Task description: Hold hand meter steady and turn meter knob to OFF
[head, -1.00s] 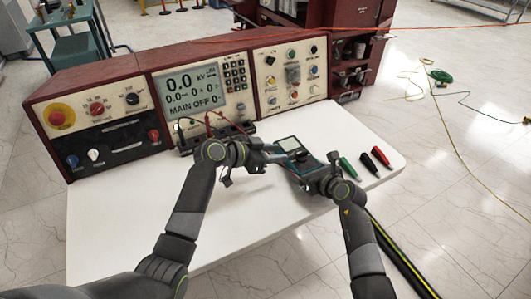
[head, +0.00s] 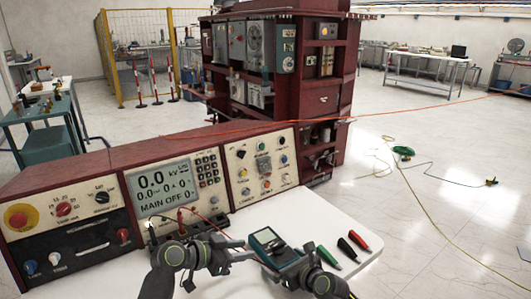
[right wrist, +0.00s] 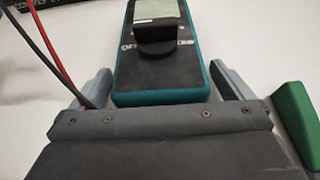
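The hand meter (head: 266,237) is a dark device with a teal edge and a pale screen. It lies on the white table between my grippers. In the right wrist view, its dark body (right wrist: 158,75) and raised black knob (right wrist: 155,38) show; the printing around the knob is partly hidden. My right gripper (right wrist: 160,85) is open, with one finger on each side of the meter's near end and small gaps visible. In the head view, my left gripper (head: 240,255) is at the meter's left side; its fingertips are too small to tell whether they grip it.
The console (head: 165,190) stands behind the white table (head: 330,220). Its red and black leads run near my left gripper. Green (head: 328,258), black (head: 347,250) and red (head: 359,240) probes lie right of the meter. A large maroon cabinet (head: 325,100) stands behind.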

